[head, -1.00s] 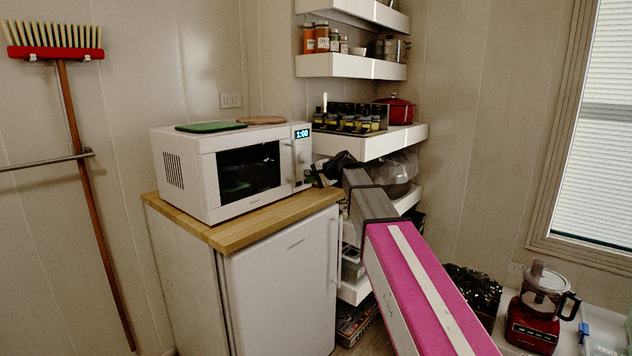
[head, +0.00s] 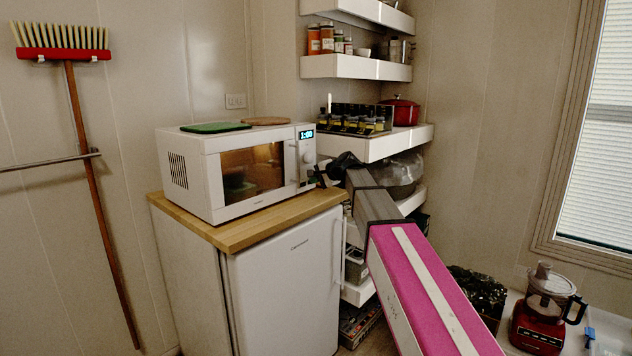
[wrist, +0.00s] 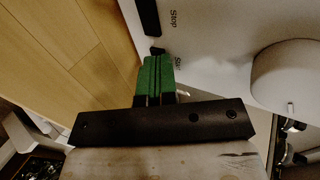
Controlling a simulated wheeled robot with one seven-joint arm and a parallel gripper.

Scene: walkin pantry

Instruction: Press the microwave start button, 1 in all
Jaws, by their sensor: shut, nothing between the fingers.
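The white microwave (head: 205,180) stands on the wooden top of a small white fridge; its display reads 1:00 and its window (head: 252,172) glows orange inside. My gripper (head: 318,177) is at the lower part of its control panel. In the wrist view, the green fingertips (wrist: 158,60) are shut together with nothing between them, at the dark start button (wrist: 157,50) beside a partly hidden "Start" label. The fingers cover part of this button; contact looks likely but is hard to judge. The stop button (wrist: 148,17) is beyond it, and a round white knob (wrist: 287,75) is at right.
The wooden top (head: 235,236) lies just below the microwave. Green and wooden boards lie on the microwave. A red food processor (head: 540,315) stands at lower right.

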